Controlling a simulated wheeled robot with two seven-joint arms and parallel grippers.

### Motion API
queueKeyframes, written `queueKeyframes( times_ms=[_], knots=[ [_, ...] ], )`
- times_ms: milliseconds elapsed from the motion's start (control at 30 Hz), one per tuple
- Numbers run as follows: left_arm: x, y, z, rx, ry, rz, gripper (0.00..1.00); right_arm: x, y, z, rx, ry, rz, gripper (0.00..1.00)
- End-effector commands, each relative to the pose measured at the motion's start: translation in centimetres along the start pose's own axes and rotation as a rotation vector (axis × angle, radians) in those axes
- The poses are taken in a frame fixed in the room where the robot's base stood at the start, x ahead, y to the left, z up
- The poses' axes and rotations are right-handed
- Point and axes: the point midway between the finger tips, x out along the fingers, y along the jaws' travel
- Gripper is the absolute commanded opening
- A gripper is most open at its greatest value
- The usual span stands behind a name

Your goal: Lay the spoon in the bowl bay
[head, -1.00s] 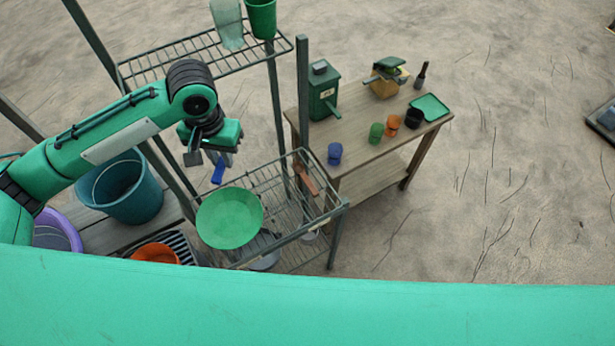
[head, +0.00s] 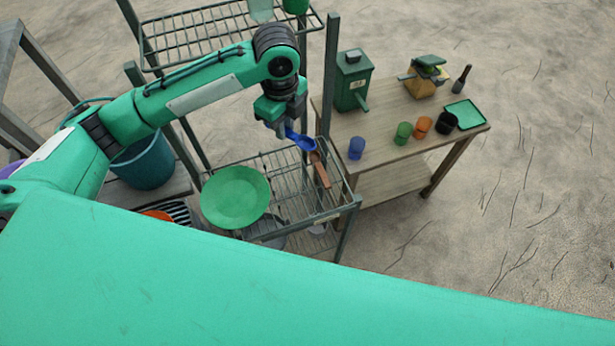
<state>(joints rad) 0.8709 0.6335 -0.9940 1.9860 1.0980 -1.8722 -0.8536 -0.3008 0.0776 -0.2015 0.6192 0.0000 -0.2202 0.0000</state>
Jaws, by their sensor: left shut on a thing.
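My left gripper (head: 281,127) points down over the back of the lower wire rack (head: 290,195), shut on a blue spoon (head: 301,141). The spoon sticks out to the right of the fingers, tilted; it appears above the rack, though the exact gap is hard to tell. A round green bowl or plate (head: 236,197) sits at the left part of this rack. A brown wooden-looking piece (head: 320,170) lies at its right part, close to the spoon's end in the picture. Which part is the bowl bay I cannot tell for sure. My right gripper is out of view.
An upper wire shelf (head: 215,38) holds cups behind my arm. A wooden table (head: 385,120) at the right carries a green canister (head: 353,80), several small cups and a green tray (head: 465,114). A teal bucket (head: 146,163) stands left of the rack. The rack's middle wires look bare.

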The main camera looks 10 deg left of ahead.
Motion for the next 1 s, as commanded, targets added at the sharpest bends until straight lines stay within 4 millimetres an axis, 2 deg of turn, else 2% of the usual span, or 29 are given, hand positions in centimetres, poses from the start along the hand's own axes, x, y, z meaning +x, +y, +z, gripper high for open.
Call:
queueKeyframes(
  times_ms=[100,233,333,800,1000],
  knots=[
    [0.3,-0.4,-0.2,0.115,0.0,0.0,0.0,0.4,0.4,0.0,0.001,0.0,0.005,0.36],
    [0.6,-0.5,-0.3,0.176,0.001,0.002,0.0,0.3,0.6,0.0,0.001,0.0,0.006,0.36],
    [1.9,-0.5,-0.3,0.187,0.0,0.005,0.0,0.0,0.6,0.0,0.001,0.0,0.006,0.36],
    [13.8,-0.4,-0.3,0.185,0.0,0.004,0.0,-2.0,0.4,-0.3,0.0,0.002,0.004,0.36],
    [15.9,-0.5,-0.3,0.186,0.0,0.001,0.0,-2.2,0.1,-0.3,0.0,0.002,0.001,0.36]
  ],
)
